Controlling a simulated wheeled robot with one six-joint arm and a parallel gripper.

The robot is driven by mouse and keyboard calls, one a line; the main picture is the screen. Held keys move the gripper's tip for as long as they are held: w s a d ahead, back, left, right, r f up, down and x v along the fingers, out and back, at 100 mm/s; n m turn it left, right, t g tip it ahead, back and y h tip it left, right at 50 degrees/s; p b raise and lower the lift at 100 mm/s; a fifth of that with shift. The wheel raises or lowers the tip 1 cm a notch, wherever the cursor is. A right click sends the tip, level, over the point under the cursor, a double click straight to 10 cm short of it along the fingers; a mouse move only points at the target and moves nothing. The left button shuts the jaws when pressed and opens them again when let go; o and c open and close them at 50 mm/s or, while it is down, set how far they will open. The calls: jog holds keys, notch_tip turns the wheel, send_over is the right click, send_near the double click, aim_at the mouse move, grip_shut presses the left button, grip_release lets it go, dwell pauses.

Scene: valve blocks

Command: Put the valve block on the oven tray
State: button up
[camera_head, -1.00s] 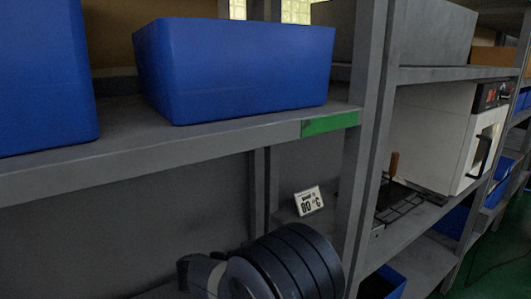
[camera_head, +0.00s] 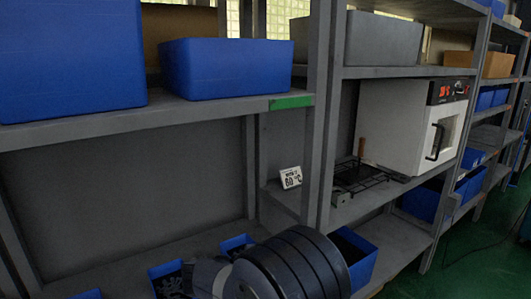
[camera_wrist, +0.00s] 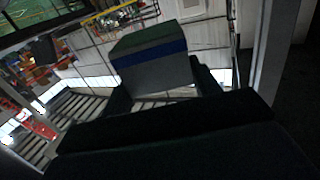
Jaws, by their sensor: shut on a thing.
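The valve block (camera_wrist: 150,62) fills the middle of the wrist view, a box shape with a dark green top, a blue band and a grey lower face. My gripper (camera_wrist: 163,90) is shut on it, one dark finger at each side. The oven tray (camera_head: 358,181), a black wire rack with a brown upright handle, lies on the middle shelf at the right in the head view, left of the white oven (camera_head: 408,128). My gripper and the block are not visible in the head view.
A grey shelf post (camera_head: 320,120) stands just left of the tray. A sign reading 60 °C (camera_head: 291,178) stands left of that post. Blue bins (camera_head: 225,70) sit on the upper left shelf, and another blue bin (camera_head: 360,262) is below the tray.

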jog(key=w+d+f+n+t+y, duration=0.4)
jog(key=w+d+n+t+y, duration=0.2)
jog(key=w+d+n+t, duration=0.3)
jog(key=s+f+n+t+y, duration=0.3)
jog(key=f+y, duration=0.3)
jog(key=f, duration=0.1)
jog(key=s+f+n+t+y, duration=0.2)
jog(key=s+f+n+y, duration=0.2)
jog(key=f+y, duration=0.25)
notch_tip(320, 180, up, 11)
jog(key=w+p, duration=0.2)
jog(key=p, duration=1.3)
jog(key=shift+w+h, duration=0.4)
jog(key=shift+h, duration=0.05)
